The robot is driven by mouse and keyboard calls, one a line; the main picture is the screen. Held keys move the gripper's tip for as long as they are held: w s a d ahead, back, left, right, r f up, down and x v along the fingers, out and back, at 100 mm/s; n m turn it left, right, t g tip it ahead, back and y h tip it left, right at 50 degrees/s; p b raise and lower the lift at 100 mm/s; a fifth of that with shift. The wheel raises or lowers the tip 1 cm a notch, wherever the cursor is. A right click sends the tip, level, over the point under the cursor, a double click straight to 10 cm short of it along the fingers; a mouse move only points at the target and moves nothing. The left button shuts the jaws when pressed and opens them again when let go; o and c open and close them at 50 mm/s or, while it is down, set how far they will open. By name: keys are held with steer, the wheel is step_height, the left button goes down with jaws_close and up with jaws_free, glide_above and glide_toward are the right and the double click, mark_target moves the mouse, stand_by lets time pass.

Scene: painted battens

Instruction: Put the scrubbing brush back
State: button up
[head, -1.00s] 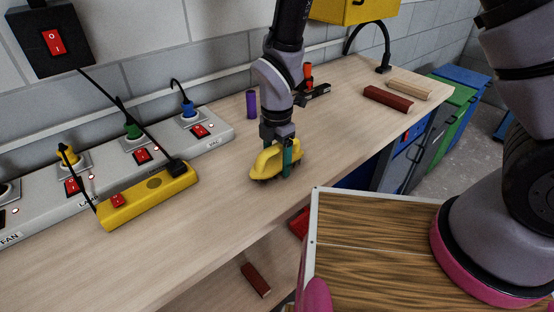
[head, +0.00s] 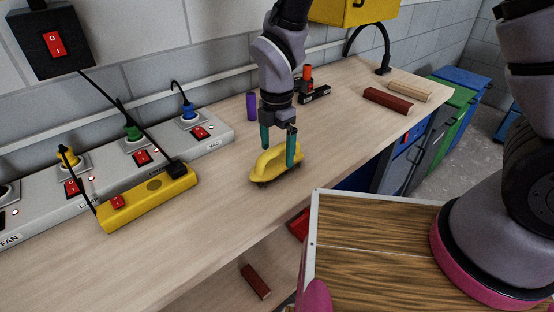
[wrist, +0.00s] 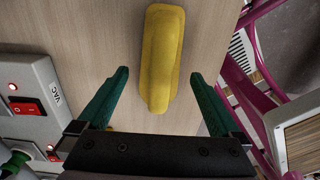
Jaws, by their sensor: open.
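The yellow scrubbing brush (head: 276,163) lies bristles down on the wooden bench top, near its front edge. In the wrist view the brush (wrist: 161,58) shows from above, lying lengthwise ahead of and partly between the fingers. My gripper (head: 279,157) has dark green fingers spread wide, one on each side of the brush in the head view. In the wrist view the gripper (wrist: 162,82) shows a clear gap between each finger and the brush. It holds nothing.
A grey socket strip (head: 215,134) with plugs and red switches runs along the wall at left, with a yellow power box (head: 148,197) before it. A purple cylinder (head: 251,106) stands behind the gripper. Red (head: 388,100) and pale battens (head: 409,90) lie at back right. The bench's front left is clear.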

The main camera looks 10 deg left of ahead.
step_height(320, 180, up, 8)
steer(key=shift+f, duration=0.1)
steer(key=w+d+r+m+t+y, duration=0.1)
steer(key=w+d+r+m, duration=0.3)
steer(key=d+r+m, duration=0.45)
steer(key=w+d+r+m+t+y, duration=0.1)
steer(key=w+d+r+m, duration=0.3)
steer(key=d+r+m, duration=0.4)
steer(key=s+d+r+m+t, duration=0.2)
steer(key=d+r+m, duration=0.3)
steer(key=d+m, duration=0.3)
steer(key=s+d+r+m+t, duration=0.3)
steer(key=s+d+r+m, duration=0.2)
steer(key=d+m, duration=0.2)
steer(key=shift+d+m, duration=0.35)
steer(key=shift+d, duration=0.8)
